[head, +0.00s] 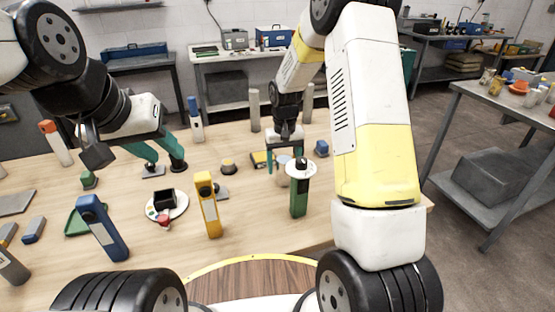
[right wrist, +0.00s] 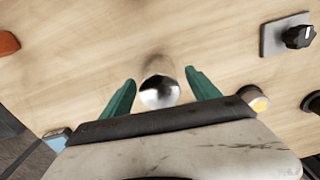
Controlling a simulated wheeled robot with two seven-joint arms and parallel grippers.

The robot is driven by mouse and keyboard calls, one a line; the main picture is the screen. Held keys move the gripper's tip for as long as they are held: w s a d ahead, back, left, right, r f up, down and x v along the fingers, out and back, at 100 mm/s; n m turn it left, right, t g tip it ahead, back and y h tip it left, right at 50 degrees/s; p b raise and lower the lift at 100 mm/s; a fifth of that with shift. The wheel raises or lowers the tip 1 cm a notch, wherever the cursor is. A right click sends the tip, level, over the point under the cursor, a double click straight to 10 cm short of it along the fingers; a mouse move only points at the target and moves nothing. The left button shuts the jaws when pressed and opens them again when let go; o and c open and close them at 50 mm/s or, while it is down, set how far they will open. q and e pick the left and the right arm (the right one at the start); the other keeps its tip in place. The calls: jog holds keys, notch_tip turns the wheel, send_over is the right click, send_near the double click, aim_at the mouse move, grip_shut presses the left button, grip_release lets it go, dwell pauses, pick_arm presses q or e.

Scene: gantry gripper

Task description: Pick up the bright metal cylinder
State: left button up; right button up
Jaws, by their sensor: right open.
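The bright metal cylinder (right wrist: 160,91) shows in the right wrist view with its shiny round end between my right gripper's two teal fingers (right wrist: 161,93). Clear gaps separate it from both fingers. In the head view my right gripper (head: 284,164) points down, open, over the right-middle part of the table; the cylinder is hard to make out there among the fingers and a pale round shape. My left gripper (head: 164,161) is open over the left part of the table, with its fingertips near small dark items.
A green upright device (head: 299,197) stands close in front of my right gripper. A yellow device (head: 207,208) and a blue device (head: 103,232) stand further left. A plate with a black knob (right wrist: 299,37) is in the right wrist view. Bare wood surrounds the cylinder.

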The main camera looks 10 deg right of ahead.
jog(key=shift+f, duration=0.8)
grip_shut()
jog(key=shift+r, duration=0.1)
